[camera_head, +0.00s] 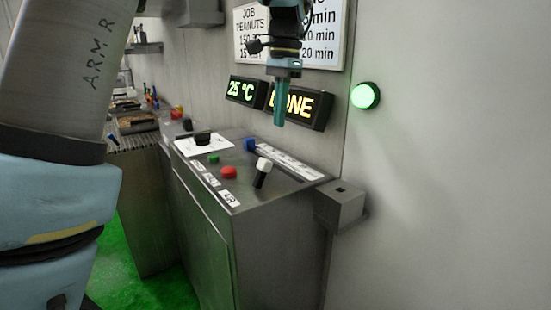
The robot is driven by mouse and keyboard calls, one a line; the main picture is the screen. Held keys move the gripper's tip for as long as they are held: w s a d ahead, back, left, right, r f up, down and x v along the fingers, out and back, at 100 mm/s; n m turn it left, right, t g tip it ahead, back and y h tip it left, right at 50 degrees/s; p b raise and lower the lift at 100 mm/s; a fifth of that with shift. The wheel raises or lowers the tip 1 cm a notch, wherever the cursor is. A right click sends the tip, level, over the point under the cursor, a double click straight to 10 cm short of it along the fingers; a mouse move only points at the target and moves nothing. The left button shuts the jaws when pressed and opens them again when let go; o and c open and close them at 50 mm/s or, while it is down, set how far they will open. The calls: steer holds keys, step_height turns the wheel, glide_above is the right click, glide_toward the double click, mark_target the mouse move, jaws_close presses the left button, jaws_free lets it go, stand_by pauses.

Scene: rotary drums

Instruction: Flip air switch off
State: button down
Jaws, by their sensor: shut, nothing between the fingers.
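The air switch (262,172) is a lever with a black lower part and a white tip, standing tilted on the grey control panel. A label reading AIR (229,197) lies at the panel's front edge near it. My gripper (280,122) hangs above the panel, pointing down, with its fingers shut and empty. In the picture it is above and slightly right of the switch, apart from it.
The panel (285,186) also carries a red button (229,172), a green button (214,159), a blue knob (250,144) and a black knob (203,138). Lit displays (293,104) and a green lamp (365,95) are behind. A grey box (341,206) juts out right.

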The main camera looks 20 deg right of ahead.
mark_target(261, 173)
steer(key=shift+f, duration=0.1)
steer(key=f, duration=0.3)
steer(key=f+p, duration=0.1)
steer(key=f, duration=0.2)
steer(key=a+f+p, duration=0.1)
steer(key=f, duration=0.2)
steer(key=shift+f, duration=0.4)
